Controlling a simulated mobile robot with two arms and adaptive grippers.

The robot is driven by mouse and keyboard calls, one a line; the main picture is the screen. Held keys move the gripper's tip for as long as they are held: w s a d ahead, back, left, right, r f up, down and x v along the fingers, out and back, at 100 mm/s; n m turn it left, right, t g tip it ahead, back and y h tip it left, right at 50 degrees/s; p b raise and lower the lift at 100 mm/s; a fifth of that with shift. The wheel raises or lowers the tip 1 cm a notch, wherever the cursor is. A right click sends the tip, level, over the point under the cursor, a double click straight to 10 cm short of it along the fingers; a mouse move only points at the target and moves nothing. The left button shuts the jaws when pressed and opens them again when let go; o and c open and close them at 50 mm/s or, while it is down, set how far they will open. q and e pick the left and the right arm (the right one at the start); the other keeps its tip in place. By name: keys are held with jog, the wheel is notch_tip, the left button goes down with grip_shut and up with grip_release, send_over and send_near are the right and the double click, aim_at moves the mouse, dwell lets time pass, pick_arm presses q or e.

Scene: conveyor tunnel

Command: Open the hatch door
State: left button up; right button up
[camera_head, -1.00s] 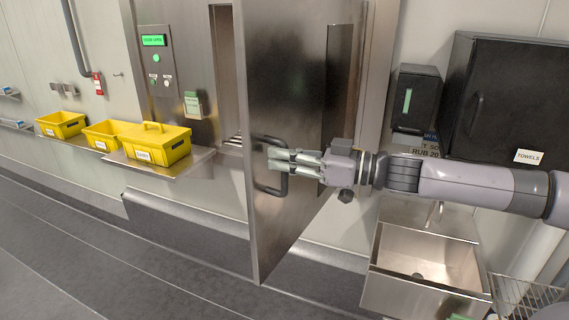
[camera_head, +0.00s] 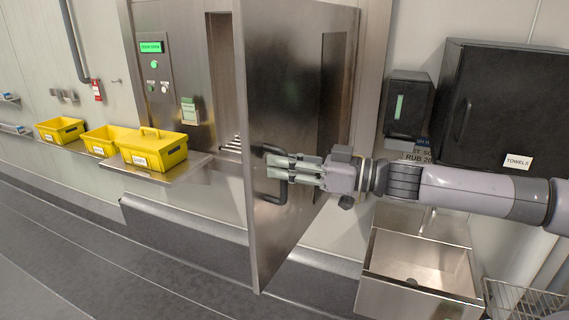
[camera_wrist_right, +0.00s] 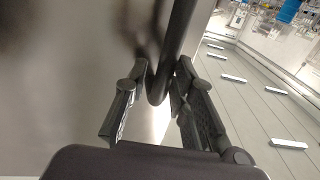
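The hatch door (camera_head: 290,110) is a tall steel panel swung out from the wall, standing open in the head view. Its dark looped handle (camera_head: 272,192) is on the door face near the free edge; it also shows in the right wrist view (camera_wrist_right: 176,38). My right gripper (camera_head: 272,168) comes in from the right, with its fingers on both sides of the handle bar, closed around it. In the wrist view my right gripper (camera_wrist_right: 162,70) has the bar between its fingertips. The opening (camera_head: 224,80) shows as a narrow strip left of the door. My left gripper is out of view.
A steel shelf (camera_head: 190,165) with yellow bins (camera_head: 152,152) is left of the door, below a control panel (camera_head: 155,75). A sink (camera_head: 420,265), dispenser (camera_head: 407,105) and black towel cabinet (camera_head: 505,95) are to the right. The floor (camera_head: 130,255) in front is clear.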

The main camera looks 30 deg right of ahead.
aim_at(261, 112)
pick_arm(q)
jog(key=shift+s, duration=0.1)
pick_arm(e)
jog(key=shift+o, duration=0.8)
jog(key=shift+f, duration=0.1)
jog(key=shift+a, duration=0.1)
notch_tip(261, 112, up, 10)
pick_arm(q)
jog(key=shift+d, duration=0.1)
